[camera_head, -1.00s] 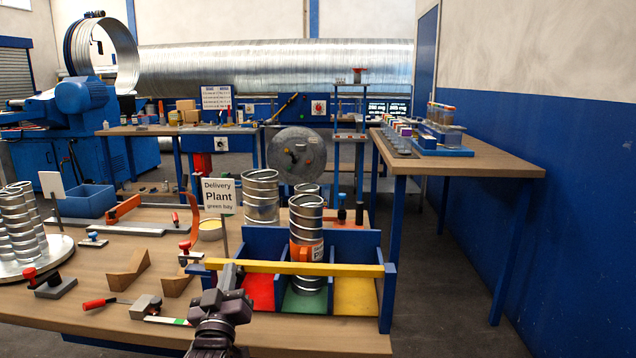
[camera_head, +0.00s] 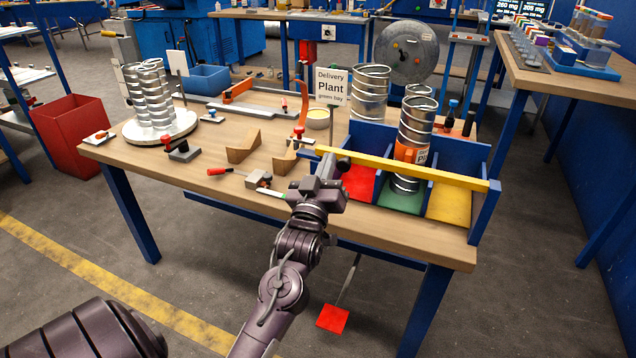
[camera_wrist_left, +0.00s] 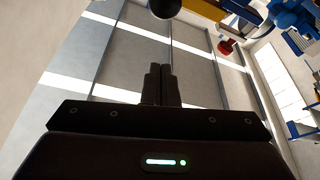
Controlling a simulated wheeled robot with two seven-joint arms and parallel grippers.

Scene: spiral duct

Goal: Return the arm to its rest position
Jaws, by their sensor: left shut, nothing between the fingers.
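My left gripper (camera_head: 333,166) is at the front edge of the workbench, just left of the three-bay rack, with its arm coming up from below. Its two dark fingers (camera_wrist_left: 162,84) are together and empty in the left wrist view, pointing towards a pale surface with bright strips. A silvery spiral duct piece (camera_head: 417,122) with an orange label stands upright in the green middle bay (camera_head: 402,198) of the rack. My right gripper is not in view.
A yellow bar (camera_head: 420,172) runs along the rack's front. The workbench (camera_head: 190,165) holds a turntable (camera_head: 180,130) of stacked ducts, wooden wedges (camera_head: 243,147) and a Delivery Plant sign (camera_head: 332,86). A red bin (camera_head: 75,130) stands left. The floor in front is mostly open.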

